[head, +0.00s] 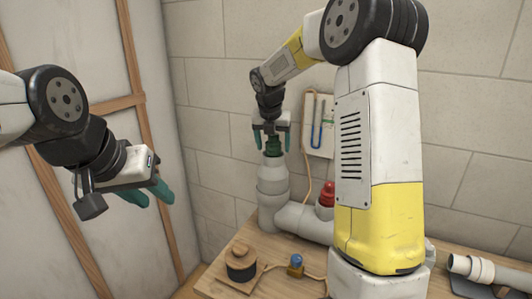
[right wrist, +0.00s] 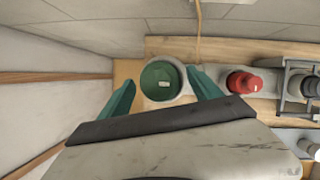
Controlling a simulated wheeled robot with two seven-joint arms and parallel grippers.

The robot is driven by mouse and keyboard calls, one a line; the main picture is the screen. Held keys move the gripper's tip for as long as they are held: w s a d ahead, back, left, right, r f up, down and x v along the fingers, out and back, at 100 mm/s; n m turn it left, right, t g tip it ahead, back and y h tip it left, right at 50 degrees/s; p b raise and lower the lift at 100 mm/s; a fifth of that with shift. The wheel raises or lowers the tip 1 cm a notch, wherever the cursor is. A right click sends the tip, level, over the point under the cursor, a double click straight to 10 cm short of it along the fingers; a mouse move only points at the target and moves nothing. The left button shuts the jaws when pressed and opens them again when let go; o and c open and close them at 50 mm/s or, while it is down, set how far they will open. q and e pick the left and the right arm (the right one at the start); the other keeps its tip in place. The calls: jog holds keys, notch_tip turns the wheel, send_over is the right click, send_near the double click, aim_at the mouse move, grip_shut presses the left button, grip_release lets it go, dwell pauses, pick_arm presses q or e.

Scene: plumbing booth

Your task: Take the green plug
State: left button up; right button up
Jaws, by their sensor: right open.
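The green plug (head: 273,146) sits in the top opening of an upright grey pipe (head: 272,178). In the right wrist view the plug (right wrist: 158,84) is a dark green disc with a small pale label, ringed by the pipe's rim. My right gripper (head: 272,136) is open and points down over the pipe. Its two teal fingers are on either side of the plug, and the right wrist view shows gaps between them and the plug (right wrist: 163,80). My left gripper (head: 158,200) is open and empty, off to the left near the wall, away from the pipe.
A red plug (head: 327,193) is on the pipe run to the right. A spool-like wooden piece (head: 240,262) and a blue-topped fitting (head: 296,263) are on the wooden bench (head: 222,278). A panel with a blue tube (head: 319,125) hangs behind. White pipe pieces (head: 470,267) lie at right.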

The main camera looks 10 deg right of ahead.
grip_shut()
dwell(0.3)
jog(key=shift+r, duration=0.1)
